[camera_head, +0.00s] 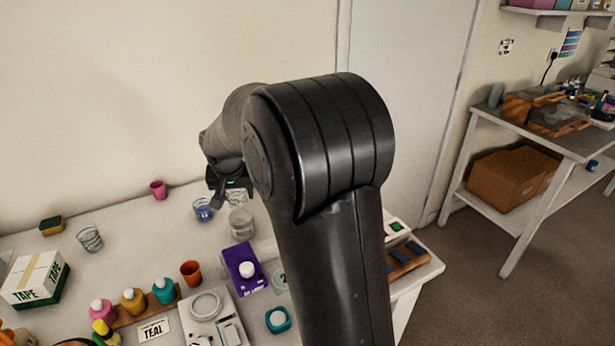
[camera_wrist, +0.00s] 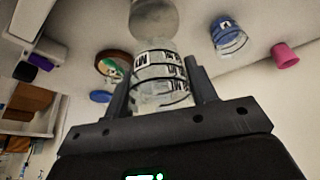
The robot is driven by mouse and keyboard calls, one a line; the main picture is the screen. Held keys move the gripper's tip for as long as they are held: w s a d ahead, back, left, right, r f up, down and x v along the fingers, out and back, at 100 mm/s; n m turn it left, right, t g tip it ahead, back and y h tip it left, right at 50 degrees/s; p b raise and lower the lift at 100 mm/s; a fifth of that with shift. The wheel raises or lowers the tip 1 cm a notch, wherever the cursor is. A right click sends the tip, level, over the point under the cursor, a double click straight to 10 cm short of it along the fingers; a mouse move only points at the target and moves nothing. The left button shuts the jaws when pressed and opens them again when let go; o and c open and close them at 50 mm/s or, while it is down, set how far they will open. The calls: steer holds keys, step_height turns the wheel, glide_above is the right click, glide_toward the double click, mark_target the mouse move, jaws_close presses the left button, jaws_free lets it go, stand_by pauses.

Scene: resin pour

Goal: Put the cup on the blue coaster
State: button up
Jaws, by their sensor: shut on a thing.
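My gripper (camera_wrist: 155,95) is shut on a clear cup (camera_wrist: 163,75) with black print, its fingers on either side of it in the wrist view. In the head view my gripper (camera_head: 228,186) is above the back of the white table, partly hidden by my own arm, and the held cup is hard to make out there. A flat blue disc (camera_wrist: 100,96), which looks like the blue coaster, lies left of the cup in the wrist view, apart from it. I cannot make out this disc in the head view; my arm covers part of the table.
A clear cup with blue contents (camera_head: 203,209), a pink cup (camera_head: 158,189) and a pale clear container (camera_head: 240,222) stand near the gripper. A purple box (camera_head: 243,268), an orange cup (camera_head: 191,272) and several bottles crowd the front. A side table (camera_head: 545,145) stands right.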

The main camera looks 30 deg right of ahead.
steer(key=w+d+r+m+g+h, duration=0.15)
steer(key=d+m, duration=0.35)
steer(key=d, duration=3.5)
steer(key=shift+t, duration=0.25)
steer(key=w+a+f, duration=0.2)
steer(key=w, duration=0.1)
steer(key=w+a+f, duration=0.2)
steer(key=w, duration=0.1)
steer(key=w+a+f, duration=0.1)
steer(key=w+f, duration=0.2)
steer(key=shift+w+a, duration=0.35)
steer(key=shift+a, duration=0.05)
steer(key=shift+f, duration=2)
steer(key=shift+f, duration=0.15)
steer(key=o, duration=1)
steer(key=shift+c, duration=0.2)
